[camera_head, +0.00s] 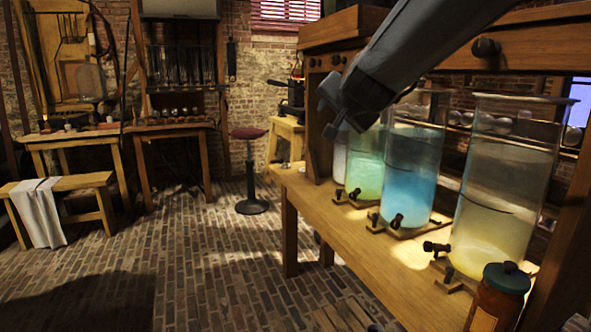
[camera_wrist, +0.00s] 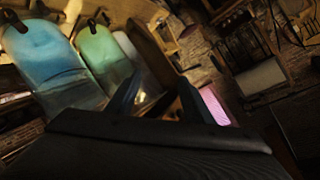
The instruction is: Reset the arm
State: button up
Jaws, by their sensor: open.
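My arm reaches in from the top right in the head view, and my gripper (camera_head: 335,112) hangs in the air in front of the glass jars, near the green one. In the wrist view my gripper (camera_wrist: 160,95) shows two dark fingers spread apart with nothing held between them. The blue jar (camera_head: 408,165) and the green jar (camera_head: 366,160) stand on the wooden bench, partly behind my arm. The blue jar (camera_wrist: 50,65) and the green jar (camera_wrist: 98,55) also show tilted in the wrist view.
A large jar with yellowish liquid (camera_head: 505,185) stands at the right of the bench (camera_head: 375,245). A brown bottle with a dark lid (camera_head: 497,297) stands at the front. A stool (camera_head: 250,170) and side tables stand behind. The brick floor (camera_head: 200,255) at left is mostly clear.

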jog(key=s+d+f+n+g, duration=0.2)
jog(key=s+f+n+g, duration=0.65)
jog(key=s+f, duration=1.55)
jog(key=s+d+f+g+h, duration=0.1)
jog(key=s+d+f+g, duration=0.15)
jog(key=s, duration=0.45)
jog(key=s+d+f+g, duration=0.2)
jog(key=s+g, duration=0.1)
jog(key=s, duration=0.3)
jog(key=d+r+p, duration=0.3)
jog(key=r+p, duration=0.3)
jog(key=p, duration=0.6)
jog(key=shift+s+d+m, duration=0.2)
jog(key=shift+m, duration=0.15)
jog(key=shift+f, duration=0.1)
